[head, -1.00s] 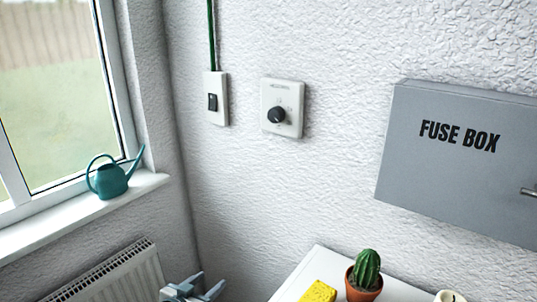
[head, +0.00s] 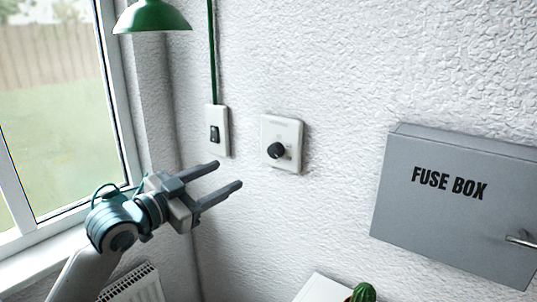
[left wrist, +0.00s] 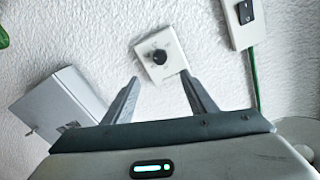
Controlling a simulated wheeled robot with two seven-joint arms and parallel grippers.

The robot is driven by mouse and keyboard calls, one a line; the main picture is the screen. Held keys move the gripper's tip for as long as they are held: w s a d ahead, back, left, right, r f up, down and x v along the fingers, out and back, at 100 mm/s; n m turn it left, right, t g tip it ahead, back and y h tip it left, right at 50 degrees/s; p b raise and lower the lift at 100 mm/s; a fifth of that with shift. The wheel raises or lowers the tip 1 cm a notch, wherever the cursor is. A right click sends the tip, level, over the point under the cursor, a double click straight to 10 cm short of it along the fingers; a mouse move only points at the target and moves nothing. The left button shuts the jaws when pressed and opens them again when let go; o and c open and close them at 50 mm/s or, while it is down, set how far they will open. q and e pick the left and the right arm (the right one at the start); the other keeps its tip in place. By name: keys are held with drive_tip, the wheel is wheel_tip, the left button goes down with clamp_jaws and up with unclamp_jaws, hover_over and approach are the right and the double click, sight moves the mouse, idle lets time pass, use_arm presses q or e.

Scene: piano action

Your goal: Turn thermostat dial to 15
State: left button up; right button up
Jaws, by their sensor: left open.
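The thermostat (head: 293,131) is a white square plate on the textured wall with a round black dial (head: 276,151). My left gripper (head: 229,175) is open and empty, left of and a little below the thermostat in the head view, apart from it. In the left wrist view the thermostat plate (left wrist: 172,69) and its black dial (left wrist: 159,57) show beyond and between the fingertips of the left gripper (left wrist: 160,80). The scale marks are too small to read. My right gripper is not in view.
A black light switch (head: 214,134) on a white plate sits left of the thermostat, under a green cord. A green lamp shade (head: 152,17) hangs upper left. A grey fuse box (head: 450,225) juts out at right. A cactus (head: 362,292) stands below.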

use_arm(q)
drive_tip(key=shift+w+d, duration=0.1)
drive_tip(key=p, duration=0.6)
approach(272, 153)
drive_tip(key=x, duration=0.7)
drive_tip(key=shift+r, duration=0.2)
drive_tip(key=shift+w+d+f+p, duration=0.15)
drive_tip(key=shift+w+d+p, duration=0.15)
drive_tip(key=shift+w+d, duration=0.2)
drive_tip(key=c, duration=1.1)
